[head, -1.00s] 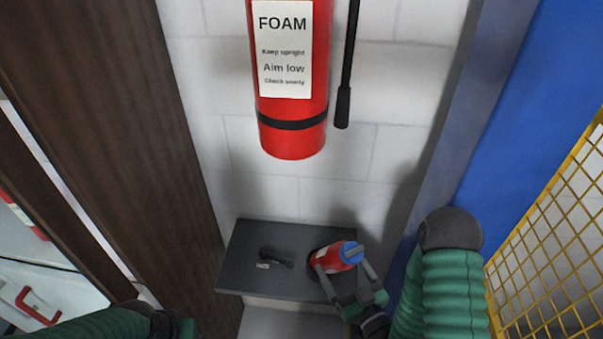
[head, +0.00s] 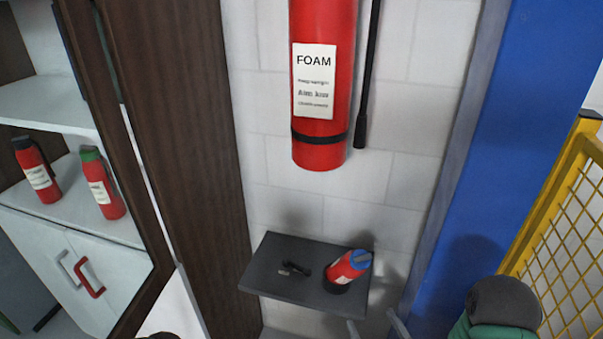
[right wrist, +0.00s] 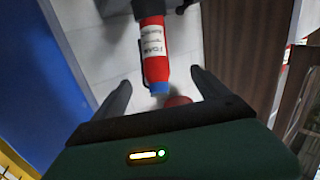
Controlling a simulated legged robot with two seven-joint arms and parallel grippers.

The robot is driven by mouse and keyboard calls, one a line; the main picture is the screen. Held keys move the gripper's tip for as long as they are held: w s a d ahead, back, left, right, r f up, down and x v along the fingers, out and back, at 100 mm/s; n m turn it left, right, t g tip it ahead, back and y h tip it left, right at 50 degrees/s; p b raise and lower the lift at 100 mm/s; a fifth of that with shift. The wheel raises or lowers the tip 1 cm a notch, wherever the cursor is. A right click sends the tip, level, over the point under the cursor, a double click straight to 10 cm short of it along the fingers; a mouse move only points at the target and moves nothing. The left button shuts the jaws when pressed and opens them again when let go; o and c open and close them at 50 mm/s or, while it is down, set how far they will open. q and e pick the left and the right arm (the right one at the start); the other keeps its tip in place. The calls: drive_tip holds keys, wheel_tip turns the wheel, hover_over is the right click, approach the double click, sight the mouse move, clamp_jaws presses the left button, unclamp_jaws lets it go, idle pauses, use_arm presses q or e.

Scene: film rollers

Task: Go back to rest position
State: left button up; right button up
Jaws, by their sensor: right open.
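My right gripper (head: 375,326) is open, with only its fingertips in the head view at the bottom. It is below and apart from the small red extinguisher with a blue top (head: 348,268), which sits at the right end of the dark grey wall shelf (head: 275,288). The right wrist view shows its two dark fingers spread, with a red canister with a white label and blue cap (right wrist: 153,50) beyond them. Nothing is held between the fingers. My left gripper does not show.
A large red FOAM extinguisher (head: 320,152) hangs on the white wall above the shelf. A small black item (head: 297,269) lies on the shelf. A white cabinet (head: 110,280) with two red bottles stands left. A blue panel (head: 480,200) and yellow mesh (head: 570,240) are on the right.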

wheel_tip(320, 180, down, 4)
drive_tip(key=d+g+h, duration=0.2)
drive_tip(key=g+h, duration=0.1)
drive_tip(key=g, duration=0.4)
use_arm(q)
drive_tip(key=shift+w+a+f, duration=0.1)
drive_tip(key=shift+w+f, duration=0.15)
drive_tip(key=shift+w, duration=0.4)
use_arm(e)
drive_tip(key=s+r+m+g+h, duration=0.1)
drive_tip(key=s+r+m+g, duration=0.2)
drive_tip(key=s+g, duration=0.4)
drive_tip(key=s+r, duration=0.1)
drive_tip(key=s, duration=0.3)
drive_tip(key=shift+s+r+h, duration=0.2)
drive_tip(key=shift+s+h, duration=0.1)
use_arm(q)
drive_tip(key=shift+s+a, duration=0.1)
use_arm(e)
drive_tip(key=shift+o, duration=0.4)
